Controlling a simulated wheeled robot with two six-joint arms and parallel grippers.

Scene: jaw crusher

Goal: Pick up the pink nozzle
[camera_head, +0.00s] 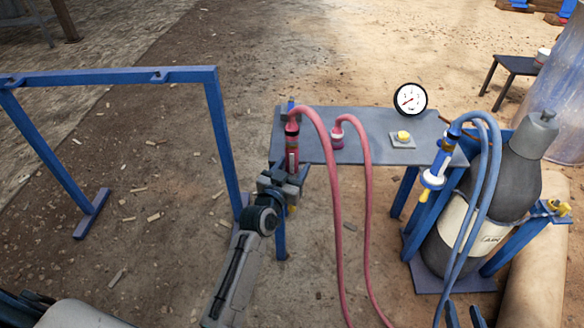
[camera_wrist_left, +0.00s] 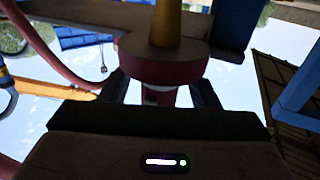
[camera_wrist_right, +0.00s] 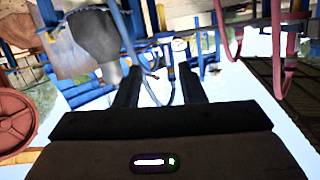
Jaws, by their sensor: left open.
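The pink nozzle (camera_head: 292,145) hangs upright at the left end of the grey table, with a pink hose looping from its top. My left gripper (camera_head: 285,180) is at its lower part, just above its yellow tip. In the left wrist view the nozzle's round red collar (camera_wrist_left: 160,68) and yellow tip (camera_wrist_left: 178,25) are in front of my open left fingers, which stand on either side of it. Whether they touch it cannot be told. My right gripper (camera_head: 465,317) is at the bottom edge of the head view, its fingers apart and empty.
The grey table (camera_head: 370,125) carries a yellow button (camera_head: 403,136) and a pressure gauge (camera_head: 411,99). A blue nozzle (camera_head: 436,168) with a blue hose hangs at its right end, beside a grey gas cylinder (camera_head: 490,210). A blue frame (camera_head: 110,76) stands at left.

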